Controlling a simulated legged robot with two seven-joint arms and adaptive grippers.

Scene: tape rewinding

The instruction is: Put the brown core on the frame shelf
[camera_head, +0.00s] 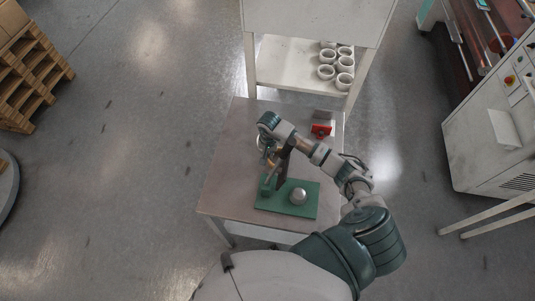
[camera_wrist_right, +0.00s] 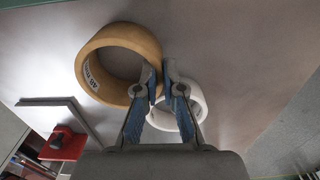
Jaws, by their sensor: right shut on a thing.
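The brown core (camera_wrist_right: 92,52), a wide tan ring with a white label inside, shows in the right wrist view. My right gripper (camera_wrist_right: 163,75) is shut on its right wall, one finger inside the ring and one outside. In the head view my right gripper (camera_head: 268,158) is over the left part of the table; my arm partly hides it, and the core is hard to make out there. The frame shelf (camera_head: 285,62) is a white shelf in a frame beyond the table, with several white rings (camera_head: 326,72) on its right side. My left gripper is not in view.
A white ring (camera_wrist_right: 188,118) lies below the core in the wrist view. On the table (camera_head: 225,190) are a green base (camera_head: 286,208) with a silver knob and a red block (camera_head: 321,130). The shelf's left half is clear. A machine (camera_head: 490,130) stands at right.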

